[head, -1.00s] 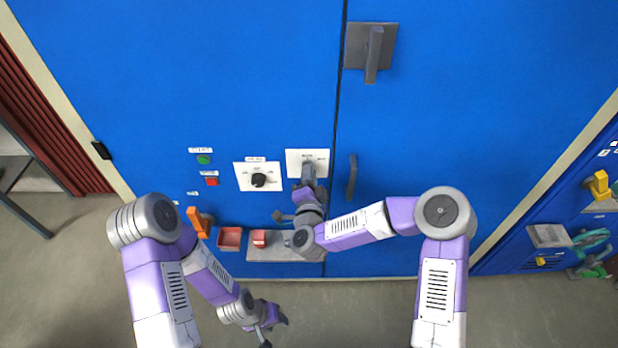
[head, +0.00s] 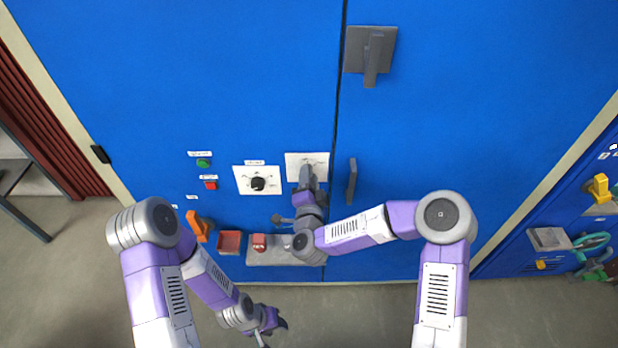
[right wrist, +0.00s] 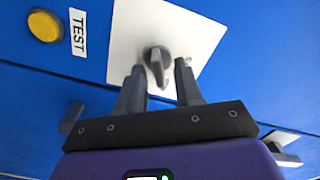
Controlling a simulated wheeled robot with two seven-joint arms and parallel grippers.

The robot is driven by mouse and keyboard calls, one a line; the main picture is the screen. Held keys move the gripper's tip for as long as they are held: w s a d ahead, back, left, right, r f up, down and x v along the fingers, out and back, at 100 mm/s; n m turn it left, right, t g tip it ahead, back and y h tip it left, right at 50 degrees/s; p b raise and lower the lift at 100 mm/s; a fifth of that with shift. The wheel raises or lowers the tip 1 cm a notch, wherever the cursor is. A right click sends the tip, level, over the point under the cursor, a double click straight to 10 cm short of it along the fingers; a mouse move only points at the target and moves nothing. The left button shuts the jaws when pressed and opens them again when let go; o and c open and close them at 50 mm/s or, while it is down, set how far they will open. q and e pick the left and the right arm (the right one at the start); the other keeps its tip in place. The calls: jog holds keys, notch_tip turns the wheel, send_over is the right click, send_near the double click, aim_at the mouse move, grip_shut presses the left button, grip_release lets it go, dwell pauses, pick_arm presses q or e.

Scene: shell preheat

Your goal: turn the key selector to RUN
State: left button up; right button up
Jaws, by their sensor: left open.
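The key selector is a dark grey knob (right wrist: 158,58) on a white plate (right wrist: 190,22) in the right wrist view. In the head view its plate (head: 320,158) is on the blue cabinet, and my right gripper hides the knob. My right gripper (right wrist: 160,68) is open. Its two fingertips stand on either side of the knob's lower part, with a small gap visible on each side. It shows in the head view too (head: 307,170). My left gripper (head: 274,334) is open and empty, low over the floor. The selector's position markings are not readable.
A second white plate with a black knob (head: 258,184) is just left. A yellow button (right wrist: 44,26) labelled TEST shows in the right wrist view. Below are an orange handle (head: 198,226), a red tray (head: 229,241) and a grey shelf (head: 262,257). A door handle (head: 352,180) is close right.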

jog(key=s, duration=0.7)
jog(key=shift+s, duration=0.2)
jog(key=s+d+f+n+g+y, duration=0.1)
jog(key=s+f+n+g+y, duration=0.2)
jog(key=f, duration=0.6)
jog(key=s+d+f+n+g+y, duration=0.1)
jog(key=s+f+n+g, duration=0.3)
jog(key=f, duration=0.5)
jog(key=s+d+f+n+g, duration=0.1)
jog(key=s+d+f+g, duration=0.2)
jog(key=s+f+g, duration=0.2)
jog(key=s+d+f+n+g, duration=0.1)
jog(key=s+d+f+g, duration=0.3)
jog(key=s, duration=0.7)
notch_tip(320, 180, down, 2)
jog(key=shift+n+g, duration=0.3)
jog(key=shift+g, duration=0.4)
jog(key=shift+s+d, duration=0.1)
